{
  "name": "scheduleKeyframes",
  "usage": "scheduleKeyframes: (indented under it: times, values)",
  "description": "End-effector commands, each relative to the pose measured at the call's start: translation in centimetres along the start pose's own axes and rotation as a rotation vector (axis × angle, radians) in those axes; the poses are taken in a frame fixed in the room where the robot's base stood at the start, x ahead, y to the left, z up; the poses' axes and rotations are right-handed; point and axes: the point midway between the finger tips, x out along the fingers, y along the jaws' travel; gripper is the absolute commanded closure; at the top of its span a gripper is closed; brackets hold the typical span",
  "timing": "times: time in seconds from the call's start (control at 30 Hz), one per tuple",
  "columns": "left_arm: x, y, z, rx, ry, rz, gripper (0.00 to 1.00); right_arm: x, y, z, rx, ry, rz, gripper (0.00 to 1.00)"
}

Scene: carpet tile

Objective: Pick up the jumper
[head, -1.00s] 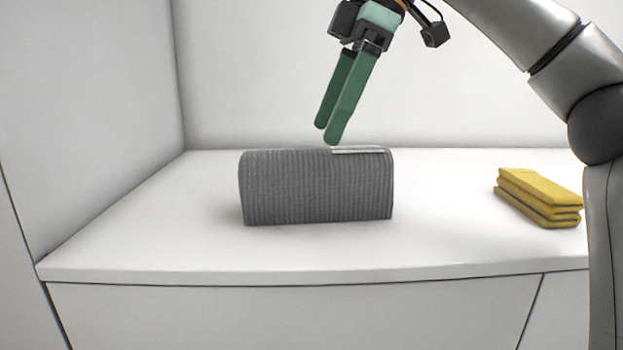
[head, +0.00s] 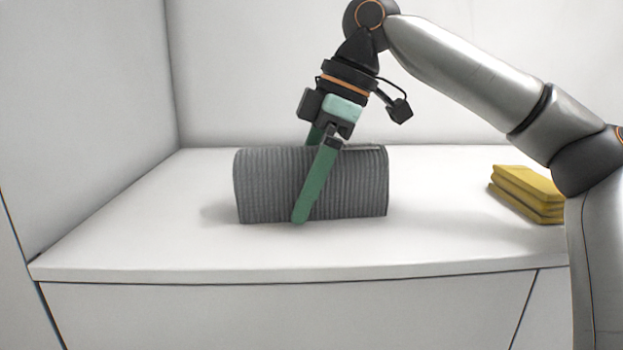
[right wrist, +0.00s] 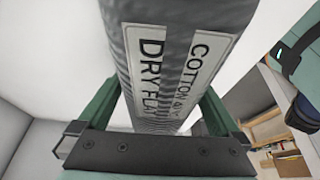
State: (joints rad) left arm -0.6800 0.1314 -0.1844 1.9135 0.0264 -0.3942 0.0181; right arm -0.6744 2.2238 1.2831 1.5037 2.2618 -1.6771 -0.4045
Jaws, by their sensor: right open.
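In the right wrist view the jumper (right wrist: 195,22) runs between the fingers and shows white labels with black print. My right gripper (head: 306,190) has green fingers and is open around the jumper. One finger is in front of it, the other behind it and mostly hidden. I cannot tell whether the fingers touch it. My left gripper is in neither view.
A folded yellow cloth (head: 527,193) lies at the right of the white surface (head: 130,245), near my right arm. White walls stand at the left and back. The surface is free around the jumper. Shelving (right wrist: 280,130) shows at the right of the wrist view.

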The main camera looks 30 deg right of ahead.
Motion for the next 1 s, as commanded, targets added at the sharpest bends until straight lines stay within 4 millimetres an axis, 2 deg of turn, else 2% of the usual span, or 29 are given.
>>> scheduleKeyframes:
  times: [0.1, 1.0]
  values:
    - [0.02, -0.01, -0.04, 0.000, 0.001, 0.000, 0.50, -0.03, 0.01, 0.00, 0.000, 0.000, 0.000, 0.00]
    - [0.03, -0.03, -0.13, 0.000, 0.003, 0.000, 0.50, -0.08, 0.01, -0.01, 0.000, 0.000, 0.000, 1.00]
